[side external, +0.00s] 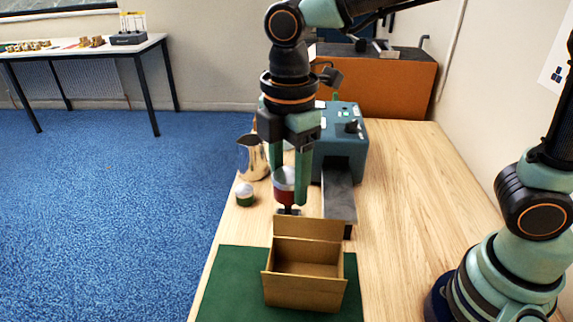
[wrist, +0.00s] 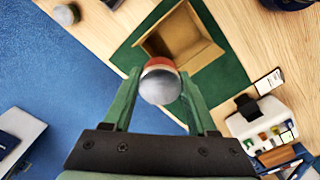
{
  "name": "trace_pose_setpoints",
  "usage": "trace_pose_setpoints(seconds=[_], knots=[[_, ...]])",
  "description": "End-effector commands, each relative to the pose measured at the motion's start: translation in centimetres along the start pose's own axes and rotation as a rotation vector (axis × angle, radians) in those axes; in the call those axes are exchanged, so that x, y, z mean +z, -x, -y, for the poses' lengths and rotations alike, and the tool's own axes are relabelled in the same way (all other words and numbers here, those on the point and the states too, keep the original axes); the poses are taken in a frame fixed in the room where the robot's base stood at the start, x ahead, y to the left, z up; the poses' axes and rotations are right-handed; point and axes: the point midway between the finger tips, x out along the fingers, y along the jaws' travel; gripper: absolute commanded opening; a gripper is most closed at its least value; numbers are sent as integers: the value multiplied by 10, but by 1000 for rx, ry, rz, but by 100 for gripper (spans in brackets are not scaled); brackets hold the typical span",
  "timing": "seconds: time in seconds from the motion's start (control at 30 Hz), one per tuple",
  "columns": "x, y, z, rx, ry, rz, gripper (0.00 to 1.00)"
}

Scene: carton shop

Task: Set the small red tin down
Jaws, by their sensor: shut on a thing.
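The small red tin (side external: 284,193) has a pale grey lid and is held upright between my gripper's fingers in the side view. My gripper (side external: 289,197) points straight down and is shut on the tin. In the wrist view the tin (wrist: 160,88) shows its round grey lid with a red rim behind, between the two green fingers. The tin is behind the open cardboard box (side external: 306,292) in the side view. A small dark thing (side external: 288,211) shows just below the tin; I cannot tell whether they touch.
The box stands on a green mat (side external: 230,280), its flap raised. A green tin with a white lid (side external: 245,198) and a metal jug (side external: 254,160) stand left, near the table edge. A teal machine (side external: 342,140) with a grey slab stands behind right. Bare wood lies further right.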

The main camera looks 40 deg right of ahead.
Motion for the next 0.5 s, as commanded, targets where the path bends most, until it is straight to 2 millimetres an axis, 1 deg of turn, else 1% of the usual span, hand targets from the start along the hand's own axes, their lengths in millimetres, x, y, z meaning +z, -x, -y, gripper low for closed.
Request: trace_pose_setpoints(seconds=[0.03,0.1,0.2,0.3,0.37,0.47,0.5], knots=[[3,-1,11,2,4,-2,0],[6,-4,22,2,7,-1,0],[9,-6,31,1,10,-1,0],[11,-13,36,0,10,0,0],[12,-21,37,-3,10,2,0],[12,-42,38,-6,10,4,0],[12,-52,38,-7,10,5,0]])
